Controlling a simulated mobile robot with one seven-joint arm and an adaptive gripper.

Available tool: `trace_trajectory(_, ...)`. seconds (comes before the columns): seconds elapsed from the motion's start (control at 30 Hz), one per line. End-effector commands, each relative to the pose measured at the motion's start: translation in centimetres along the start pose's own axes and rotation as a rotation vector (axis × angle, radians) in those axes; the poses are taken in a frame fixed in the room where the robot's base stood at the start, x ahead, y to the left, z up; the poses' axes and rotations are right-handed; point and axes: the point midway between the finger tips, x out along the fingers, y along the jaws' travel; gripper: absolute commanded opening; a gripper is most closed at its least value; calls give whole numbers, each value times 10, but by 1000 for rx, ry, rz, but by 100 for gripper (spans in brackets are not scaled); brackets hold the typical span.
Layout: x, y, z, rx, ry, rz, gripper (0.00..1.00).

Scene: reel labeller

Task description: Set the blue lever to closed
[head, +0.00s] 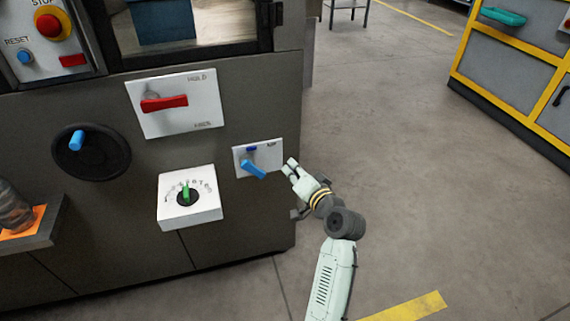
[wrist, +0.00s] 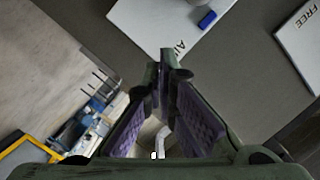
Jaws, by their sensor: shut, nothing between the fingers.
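The blue lever (head: 253,169) is on a small white plate (head: 241,166) near the right edge of the machine's front. Its handle slants down and to the right. A small dark blue piece (head: 251,149) sits above it, beside small lettering. My gripper (head: 290,165) is just right of the plate, apart from the lever, with its fingers shut and empty.
A red lever (head: 165,103) on a white plate, a green-pointer dial (head: 186,194) and a black handwheel (head: 92,160) are to the left. A red stop button (head: 48,27) is at upper left. Open floor (head: 420,170) lies right of the machine; a yellow-framed cabinet (head: 515,75) stands beyond.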

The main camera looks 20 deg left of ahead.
Motion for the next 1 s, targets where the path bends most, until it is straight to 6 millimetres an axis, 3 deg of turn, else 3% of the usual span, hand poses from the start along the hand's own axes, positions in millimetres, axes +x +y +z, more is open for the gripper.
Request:
trace_trajectory(0.1, -21, 2, 0, 0, 4, 3, 0)
trace_trajectory(0.3, -37, 1, 0, 0, 2, 1, 0)
trace_trajectory(0.87, -38, 1, -1, 0, 1, 1, 0)
trace_trajectory(0.97, -29, -21, -7, -46, 23, -24, 0)
trace_trajectory(1.0, -24, -36, -12, -78, 41, -42, 0)
